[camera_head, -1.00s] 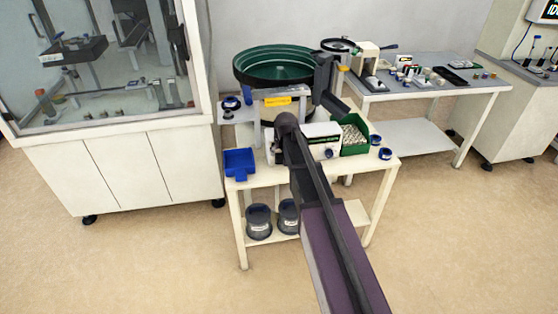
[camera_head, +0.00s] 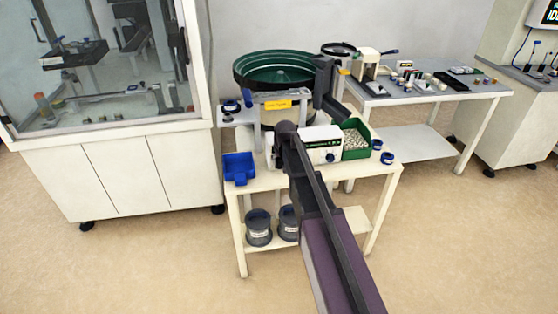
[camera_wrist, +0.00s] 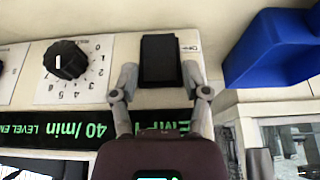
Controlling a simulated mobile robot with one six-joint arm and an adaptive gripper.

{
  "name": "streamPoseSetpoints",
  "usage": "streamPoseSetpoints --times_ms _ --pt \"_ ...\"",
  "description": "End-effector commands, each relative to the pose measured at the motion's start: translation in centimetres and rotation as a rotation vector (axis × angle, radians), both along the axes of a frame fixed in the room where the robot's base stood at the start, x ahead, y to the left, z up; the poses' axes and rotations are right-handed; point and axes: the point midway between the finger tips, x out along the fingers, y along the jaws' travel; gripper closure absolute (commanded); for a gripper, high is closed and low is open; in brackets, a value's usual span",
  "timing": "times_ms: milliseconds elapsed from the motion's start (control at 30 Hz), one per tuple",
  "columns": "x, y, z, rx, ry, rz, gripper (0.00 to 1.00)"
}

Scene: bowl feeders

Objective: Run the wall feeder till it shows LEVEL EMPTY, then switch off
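The wall feeder's green bowl (camera_head: 280,70) stands at the back of the cream bench; no parts are discernible in it. Its white control box (camera_head: 320,143) is in front, partly hidden by my arm. In the wrist view, a black switch (camera_wrist: 160,60) is on the panel, right of a black dial (camera_wrist: 66,60). The dark display (camera_wrist: 75,130) shows green text: "40 /min", a cut-off "LEVEL EM" and "EMPT". My gripper (camera_wrist: 157,80) is open, its fingertips apart on either side of the switch. Its fingers cannot be made out in the head view.
A green bin of parts (camera_head: 355,142) stands at the right. A glass cabinet (camera_head: 105,70) is at left, a side table (camera_head: 430,93) behind right.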

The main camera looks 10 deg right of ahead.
Motion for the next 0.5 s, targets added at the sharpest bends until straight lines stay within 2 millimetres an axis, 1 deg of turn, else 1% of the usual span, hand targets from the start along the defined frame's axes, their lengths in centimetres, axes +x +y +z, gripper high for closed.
streamPoseSetpoints --times_ms 33,67,100,133,367,500 --pt "-0.01 -0.02 0.00 0.000 0.000 0.000 0.70" --pt "-0.01 -0.02 0.00 0.000 0.000 0.000 0.79" --pt "-0.01 -0.02 0.00 0.000 0.000 0.000 0.91" --pt "-0.01 -0.03 0.00 0.000 0.000 0.000 1.00" --pt "-0.12 -0.05 -0.11 0.000 -0.009 -0.001 1.00" --pt "-0.38 -0.06 -0.35 0.000 -0.053 -0.001 1.00"
